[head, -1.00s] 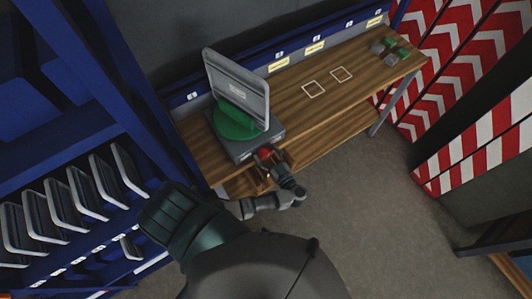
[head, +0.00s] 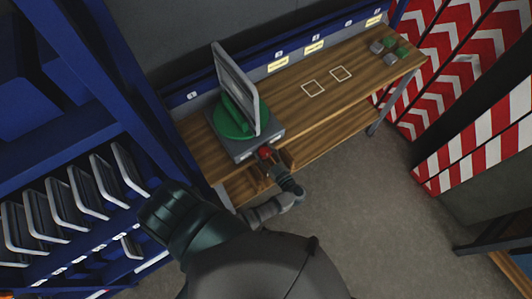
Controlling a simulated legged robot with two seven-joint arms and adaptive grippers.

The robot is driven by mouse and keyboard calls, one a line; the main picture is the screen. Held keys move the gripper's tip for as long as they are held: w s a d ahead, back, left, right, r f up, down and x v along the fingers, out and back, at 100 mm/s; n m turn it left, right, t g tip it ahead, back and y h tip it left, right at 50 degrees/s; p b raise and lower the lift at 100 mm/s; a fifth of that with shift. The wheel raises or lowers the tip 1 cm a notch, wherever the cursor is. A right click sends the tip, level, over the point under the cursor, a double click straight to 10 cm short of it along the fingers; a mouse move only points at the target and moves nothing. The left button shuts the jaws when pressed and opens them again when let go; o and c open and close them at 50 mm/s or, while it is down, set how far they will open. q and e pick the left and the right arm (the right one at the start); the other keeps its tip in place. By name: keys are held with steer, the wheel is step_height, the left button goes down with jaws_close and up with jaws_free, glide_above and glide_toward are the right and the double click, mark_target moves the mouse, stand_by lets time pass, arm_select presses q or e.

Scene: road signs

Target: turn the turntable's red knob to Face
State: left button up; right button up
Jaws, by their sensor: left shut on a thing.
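The turntable is a grey box (head: 222,143) with a green round plate (head: 226,124) on top, at the left end of the wooden bench. A grey-framed sign panel (head: 236,88) stands upright in the plate, turned nearly edge-on to me. The red knob (head: 265,152) is on the front of the box. My left gripper (head: 268,161) is at the knob and shut on it; its fingers are small and partly hidden. My right gripper is not in view.
The wooden bench (head: 370,67) has two white square outlines and several small green and grey pieces at its far right. A blue rack (head: 75,215) with several framed panels stands at left. Red-and-white striped boards (head: 445,75) stand at right. Grey floor (head: 370,200) is clear.

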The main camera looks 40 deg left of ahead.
mark_target(267, 156)
arm_select(q)
steer(key=shift+a+n+b, duration=0.15)
steer(key=shift+n+b, duration=0.3)
steer(key=shift+n, duration=1.15)
steer(key=o, duration=1.1)
steer(key=shift+o, duration=0.2)
steer(key=shift+a, duration=0.1)
steer(key=shift+f, duration=0.1)
steer(key=v, duration=0.7)
steer(key=shift+d, duration=0.3)
